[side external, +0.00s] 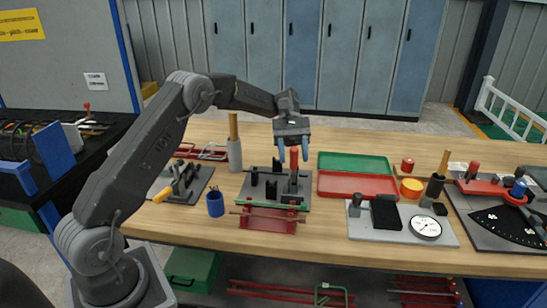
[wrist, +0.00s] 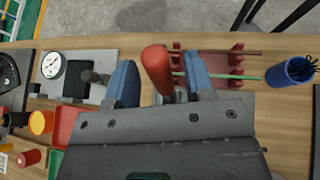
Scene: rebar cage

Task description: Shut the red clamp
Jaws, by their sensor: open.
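The red clamp shows as an upright red handle (side external: 294,159) on a dark grey plate (side external: 262,198) with black blocks. My gripper (side external: 293,148) is above it, pointing down, with its blue fingers spread to either side of the handle's top. In the wrist view the red handle (wrist: 157,66) stands between the two blue fingers of my gripper (wrist: 162,75). It looks nearer the left finger in depth-shortened view, and I cannot tell whether either finger touches it. The clamp's lower part is mostly hidden by my gripper in the wrist view.
A red rack (side external: 268,221) with rods stands in front of the plate. A blue cup (side external: 215,204) and another clamp with a yellow handle (side external: 163,194) are left. Green (side external: 352,162) and red (side external: 358,184) trays lie right. A grey holder (side external: 235,155) with a wooden-handled tool stands behind left.

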